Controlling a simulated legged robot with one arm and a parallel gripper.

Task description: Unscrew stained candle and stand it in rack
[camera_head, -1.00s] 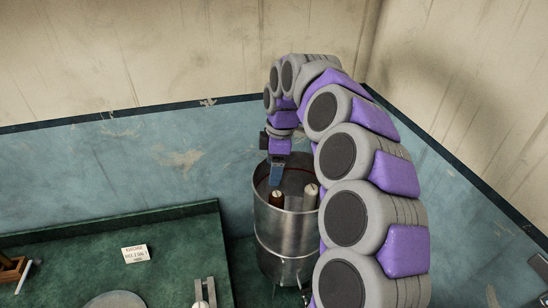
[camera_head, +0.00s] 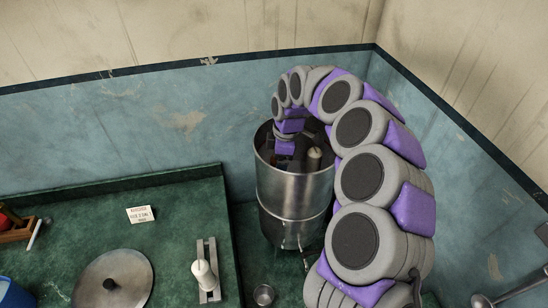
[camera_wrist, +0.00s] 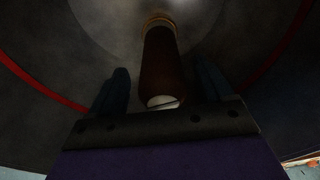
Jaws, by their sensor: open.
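The stained candle (camera_wrist: 160,62), dark reddish-brown with a pale slotted end, stands inside the steel drum (camera_head: 292,195). In the wrist view its pale end is nearest the camera, and its far end meets a brass-coloured collar (camera_wrist: 160,21). My gripper (camera_wrist: 161,75) is open inside the drum, with one finger on each side of the candle and gaps visible. In the head view the arm and drum hide the stained candle. A grey metal holder (camera_head: 212,247) on the green counter carries a white candle-like piece (camera_head: 203,273); I cannot tell if this is the rack.
The counter (camera_head: 180,215) holds a round lid (camera_head: 112,283), a label card (camera_head: 141,214) and a wooden stand (camera_head: 16,232) at far left. A small metal cup (camera_head: 264,294) is below the drum.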

